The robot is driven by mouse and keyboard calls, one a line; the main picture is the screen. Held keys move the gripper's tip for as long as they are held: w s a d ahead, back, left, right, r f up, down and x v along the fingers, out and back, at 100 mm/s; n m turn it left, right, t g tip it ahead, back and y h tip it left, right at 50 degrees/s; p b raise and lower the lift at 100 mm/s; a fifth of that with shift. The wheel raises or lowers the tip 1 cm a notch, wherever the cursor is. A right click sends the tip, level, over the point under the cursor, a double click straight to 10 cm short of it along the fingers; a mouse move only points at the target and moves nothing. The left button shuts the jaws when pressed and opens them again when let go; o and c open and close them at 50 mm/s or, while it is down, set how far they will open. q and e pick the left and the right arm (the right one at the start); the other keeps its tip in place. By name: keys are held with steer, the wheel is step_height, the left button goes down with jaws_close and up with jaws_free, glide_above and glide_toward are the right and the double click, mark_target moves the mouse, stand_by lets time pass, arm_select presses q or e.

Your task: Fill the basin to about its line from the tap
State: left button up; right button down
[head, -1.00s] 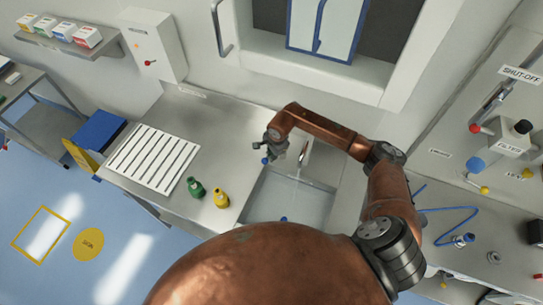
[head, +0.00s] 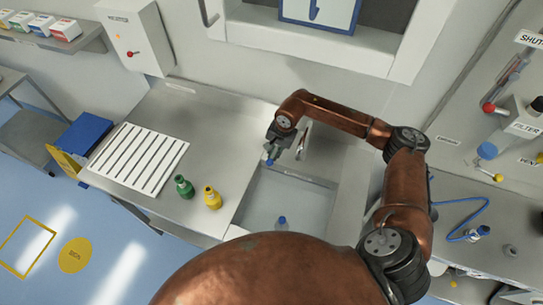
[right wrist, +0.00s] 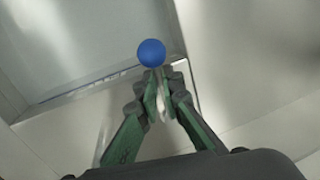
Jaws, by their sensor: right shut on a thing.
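The basin (head: 262,211) is a sunken pale-grey sink in the steel counter; its water level and line cannot be made out. The tap (head: 302,138) stands at its back edge, partly behind my right arm. My right gripper (head: 271,154) is at the basin's back left, beside the tap. In the right wrist view its fingers (right wrist: 160,95) are shut at a blue ball knob (right wrist: 152,53), which shows just past the fingertips. A small blue-topped object (head: 282,223) is in the basin. My left gripper is out of view.
A green bottle (head: 184,187) and a yellow bottle (head: 212,198) stand on the counter left of the basin. A slotted white board (head: 138,157) lies farther left. A window frame (head: 385,60) is behind, and a filter unit (head: 520,127) is at right.

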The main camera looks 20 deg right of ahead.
steer(key=shift+d, duration=0.1)
stand_by(0.4)
steer(key=c, duration=2.1)
jaws_free()
steer(key=shift+s, duration=0.1)
steer(key=shift+r, duration=0.15)
steer(key=r, duration=0.3)
steer(key=s+d+r, duration=0.1)
steer(key=r, duration=0.7)
steer(key=shift+s+d+r, duration=0.25)
steer(key=shift+d, duration=0.05)
